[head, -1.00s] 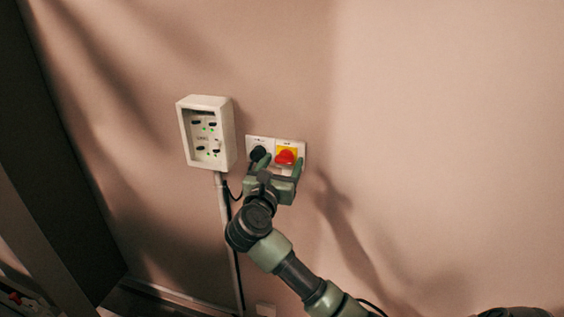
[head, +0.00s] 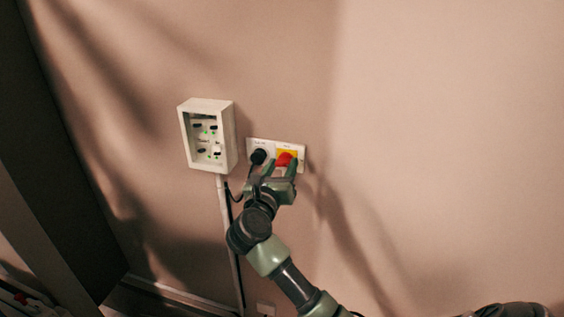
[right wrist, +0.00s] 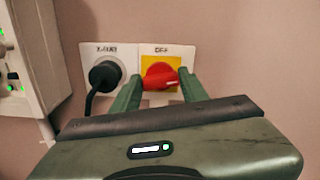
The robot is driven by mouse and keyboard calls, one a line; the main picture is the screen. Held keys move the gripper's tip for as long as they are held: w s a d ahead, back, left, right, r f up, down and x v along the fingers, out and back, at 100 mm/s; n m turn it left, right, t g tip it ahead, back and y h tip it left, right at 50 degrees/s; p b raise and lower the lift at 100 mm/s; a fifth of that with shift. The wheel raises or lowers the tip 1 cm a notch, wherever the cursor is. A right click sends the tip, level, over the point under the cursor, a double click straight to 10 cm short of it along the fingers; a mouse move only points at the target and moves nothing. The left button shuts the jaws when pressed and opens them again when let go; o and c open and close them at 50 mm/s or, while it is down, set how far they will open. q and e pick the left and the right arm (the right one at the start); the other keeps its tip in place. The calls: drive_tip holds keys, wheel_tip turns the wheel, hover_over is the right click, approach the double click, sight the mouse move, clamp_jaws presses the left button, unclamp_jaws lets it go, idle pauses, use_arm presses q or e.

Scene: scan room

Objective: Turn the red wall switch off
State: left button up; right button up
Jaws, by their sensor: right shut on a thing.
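The red wall switch (head: 284,159) is a rotary knob on a yellow square, on the right half of a white wall plate (head: 301,164). In the right wrist view the red knob (right wrist: 160,76) lies tilted, with its pointed end toward the right, below a small label that seems to read "OFF". My right gripper (head: 281,165) is at the plate, with one finger on each side of the knob. It is shut on the knob; the fingers (right wrist: 160,90) hide part of its surround. My left gripper is not in view.
A black plug with a cable (right wrist: 104,75) sits in the socket just left of the switch, close to my left-hand finger. A white wall box (head: 228,135) with small green lights is further left, with a conduit (head: 227,225) below. The wall at right is clear.

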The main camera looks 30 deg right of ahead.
drive_tip(key=n+p, duration=1.1)
drive_tip(key=p, duration=0.1)
drive_tip(key=shift+a+n, duration=0.1)
drive_tip(key=shift+n, duration=0.3)
drive_tip(key=shift+w+f+n+p, duration=0.1)
drive_tip(key=shift+f+n+p, duration=0.05)
drive_tip(key=shift+n+p, duration=1.65)
drive_tip(key=shift+f, duration=0.1)
drive_tip(key=o, duration=1.4)
